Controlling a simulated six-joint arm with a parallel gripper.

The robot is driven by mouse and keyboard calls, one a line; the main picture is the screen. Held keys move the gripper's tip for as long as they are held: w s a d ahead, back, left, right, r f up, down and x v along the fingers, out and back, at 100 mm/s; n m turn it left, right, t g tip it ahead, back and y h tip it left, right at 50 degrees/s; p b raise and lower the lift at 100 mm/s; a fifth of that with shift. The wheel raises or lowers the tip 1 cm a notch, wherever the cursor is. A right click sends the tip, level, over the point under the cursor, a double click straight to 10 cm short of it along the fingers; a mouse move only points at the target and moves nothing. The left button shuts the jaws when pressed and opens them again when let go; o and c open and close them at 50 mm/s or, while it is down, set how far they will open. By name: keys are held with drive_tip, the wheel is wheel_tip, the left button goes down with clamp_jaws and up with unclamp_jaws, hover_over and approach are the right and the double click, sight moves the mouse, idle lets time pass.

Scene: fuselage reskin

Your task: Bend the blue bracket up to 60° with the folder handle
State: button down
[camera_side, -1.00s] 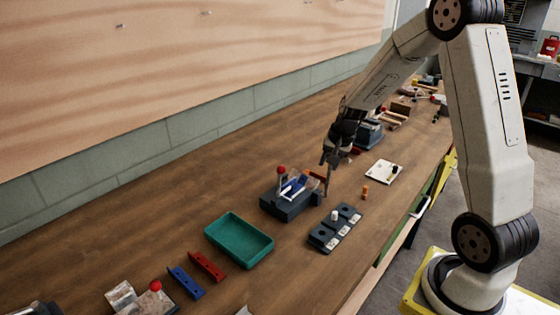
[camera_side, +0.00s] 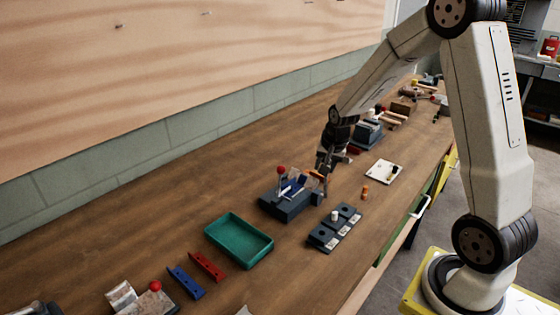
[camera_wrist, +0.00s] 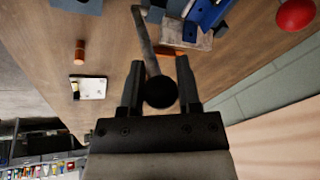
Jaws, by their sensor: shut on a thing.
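The folder (camera_side: 287,207) is a dark grey block on the wooden bench, with a red-ball lever (camera_side: 281,170) standing at its left. The blue bracket (camera_side: 298,183) sits in the folder, and part of it looks tilted up; I cannot read its angle. It also shows at the top of the wrist view (camera_wrist: 207,12). My gripper (camera_side: 325,170) is at the right side of the folder. In the wrist view my gripper (camera_wrist: 160,90) is shut on the folder handle (camera_wrist: 146,42), a grey rod with a black round end between the fingers.
A dark block with holes and a white peg (camera_side: 335,229) lies in front of the folder. A teal tray (camera_side: 239,240), a loose blue strip (camera_side: 186,282) and a red strip (camera_side: 207,266) lie at lower left. A white plate (camera_side: 384,171) and an orange cylinder (camera_side: 364,193) lie right.

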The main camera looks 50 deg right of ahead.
drive_tip(key=shift+w+a+f, duration=0.1)
drive_tip(key=shift+w+a, duration=0.05)
drive_tip(key=shift+a, duration=0.6)
idle(0.8)
drive_tip(key=shift+c, duration=1.8)
unclamp_jaws()
drive_tip(key=d+v, duration=0.1)
drive_tip(key=v, duration=0.6)
drive_tip(key=shift+a+r, duration=0.4)
drive_tip(key=shift+a, duration=0.1)
